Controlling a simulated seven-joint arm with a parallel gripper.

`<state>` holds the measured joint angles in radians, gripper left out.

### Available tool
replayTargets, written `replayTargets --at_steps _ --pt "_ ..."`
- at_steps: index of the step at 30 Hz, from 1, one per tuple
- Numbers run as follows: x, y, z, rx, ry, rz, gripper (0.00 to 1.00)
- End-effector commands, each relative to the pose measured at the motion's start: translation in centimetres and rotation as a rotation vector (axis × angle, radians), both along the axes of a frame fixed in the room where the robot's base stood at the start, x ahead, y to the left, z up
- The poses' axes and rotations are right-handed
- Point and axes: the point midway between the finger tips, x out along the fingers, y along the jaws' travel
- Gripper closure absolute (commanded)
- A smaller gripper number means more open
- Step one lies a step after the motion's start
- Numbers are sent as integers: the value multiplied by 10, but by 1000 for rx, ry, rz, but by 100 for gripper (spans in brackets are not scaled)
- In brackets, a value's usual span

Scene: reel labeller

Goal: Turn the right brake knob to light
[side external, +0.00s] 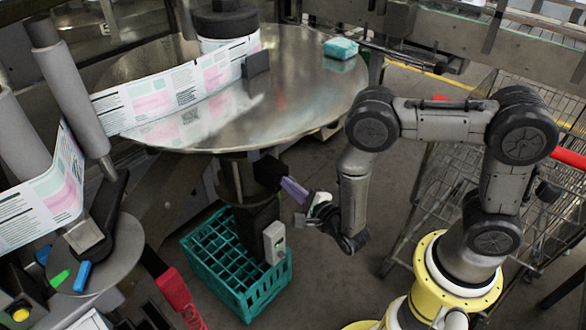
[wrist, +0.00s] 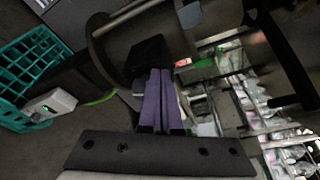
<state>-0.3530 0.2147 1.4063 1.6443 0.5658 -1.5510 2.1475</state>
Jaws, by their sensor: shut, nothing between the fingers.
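A black block-like knob (side external: 268,171) sits on the dark column under the big round metal table, and I take it to be the right brake knob. It also shows in the wrist view (wrist: 148,57), straight ahead of the fingers. My gripper (side external: 286,184) has purple fingers and comes at the knob from the right, below the table's rim. In the wrist view the fingers (wrist: 160,74) lie side by side, shut with nothing held. Their tips are right at the knob; I cannot tell whether they touch it. No setting marks on the knob are readable.
The round metal table (side external: 300,75) overhangs the knob. A green crate (side external: 222,275) stands on the floor below, with a grey switch box (side external: 274,243) on the column above it. A wire cart (side external: 420,205) stands behind my arm. Open floor lies between crate and cart.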

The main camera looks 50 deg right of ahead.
Motion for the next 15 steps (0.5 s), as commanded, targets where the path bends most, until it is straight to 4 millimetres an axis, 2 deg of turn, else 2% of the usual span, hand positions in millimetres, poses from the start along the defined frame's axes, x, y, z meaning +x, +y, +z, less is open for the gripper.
replayTargets --at_steps 15 --pt "0 -3 -4 0 1 -1 100"
